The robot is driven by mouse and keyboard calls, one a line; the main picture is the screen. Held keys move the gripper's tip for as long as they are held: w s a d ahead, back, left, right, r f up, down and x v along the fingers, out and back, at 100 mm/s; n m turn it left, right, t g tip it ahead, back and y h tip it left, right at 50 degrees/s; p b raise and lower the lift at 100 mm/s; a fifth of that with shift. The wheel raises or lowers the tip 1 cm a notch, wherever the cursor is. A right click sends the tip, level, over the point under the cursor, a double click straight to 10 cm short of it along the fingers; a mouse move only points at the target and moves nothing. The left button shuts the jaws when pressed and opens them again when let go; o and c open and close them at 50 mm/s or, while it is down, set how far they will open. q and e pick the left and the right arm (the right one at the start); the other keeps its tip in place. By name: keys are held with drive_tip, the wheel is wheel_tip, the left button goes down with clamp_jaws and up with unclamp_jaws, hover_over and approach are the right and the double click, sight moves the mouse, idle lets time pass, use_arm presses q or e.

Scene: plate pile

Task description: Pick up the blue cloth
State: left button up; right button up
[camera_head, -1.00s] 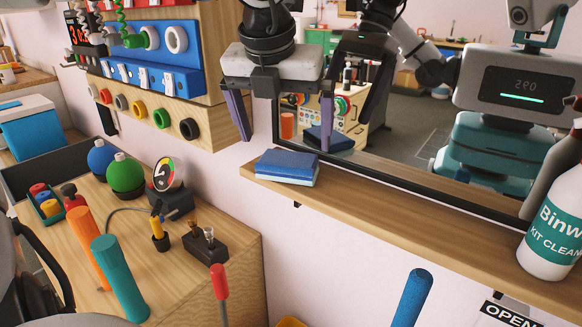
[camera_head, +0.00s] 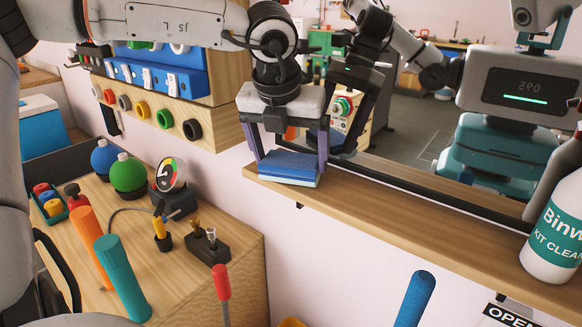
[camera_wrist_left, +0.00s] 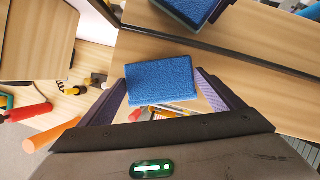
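The blue cloth (camera_head: 288,165) lies as a flat folded pad with a paler lower edge on the wooden shelf (camera_head: 390,203), near its left end. It also shows in the left wrist view (camera_wrist_left: 160,78), as a textured blue rectangle. My left gripper (camera_head: 289,157) points down at the cloth. Its two purple fingers are spread, one towards each side of the cloth. In the left wrist view the gripper (camera_wrist_left: 162,88) is open with the cloth between and just beyond its fingertips. I cannot tell whether the fingers touch it. My right gripper is not in view.
A mirror (camera_head: 415,150) behind the shelf reflects my robot and the cloth. A white cleaner bottle (camera_head: 555,230) stands at the shelf's right end. The shelf between is clear. A workbench (camera_head: 190,285) with bottles and tools stands lower left, below a wall rack (camera_head: 160,80).

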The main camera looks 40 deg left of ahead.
use_arm(q)
drive_tip(key=shift+c, duration=1.3)
